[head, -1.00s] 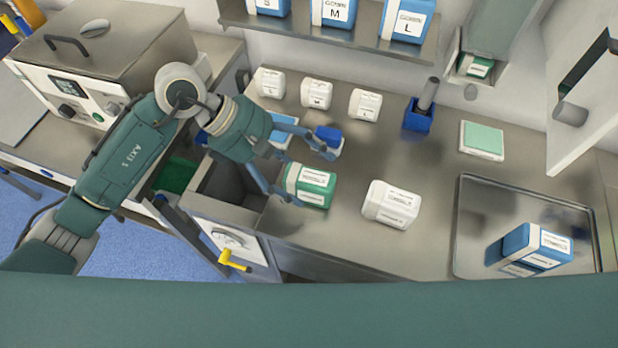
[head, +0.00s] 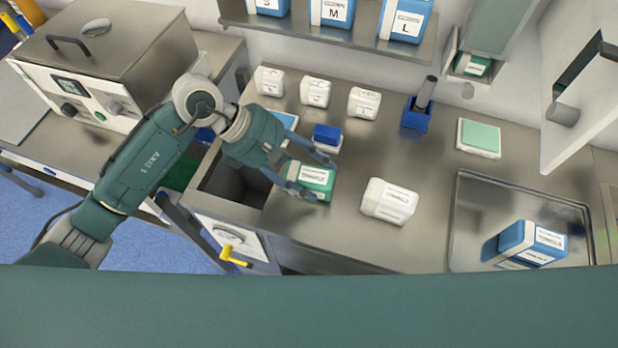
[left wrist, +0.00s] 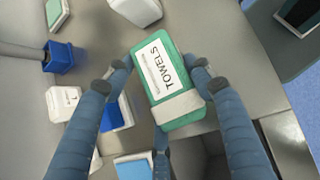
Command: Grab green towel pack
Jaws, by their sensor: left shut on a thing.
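The green towel pack (head: 318,176) has a white label and stands on the steel counter, left of a white pack. My left gripper (head: 325,178) is around it, with its fingers on either side. In the left wrist view the pack (left wrist: 164,80) shows its "TOWELS" label between the fingers of my left gripper (left wrist: 160,78), which is shut on it. Whether the pack is clear of the counter I cannot tell. My right gripper is not in view.
A white pack (head: 389,201) lies close on the right. A blue item (head: 327,138) is just behind the gripper. A steel tray (head: 470,215) with a blue pack (head: 525,243) is at the right.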

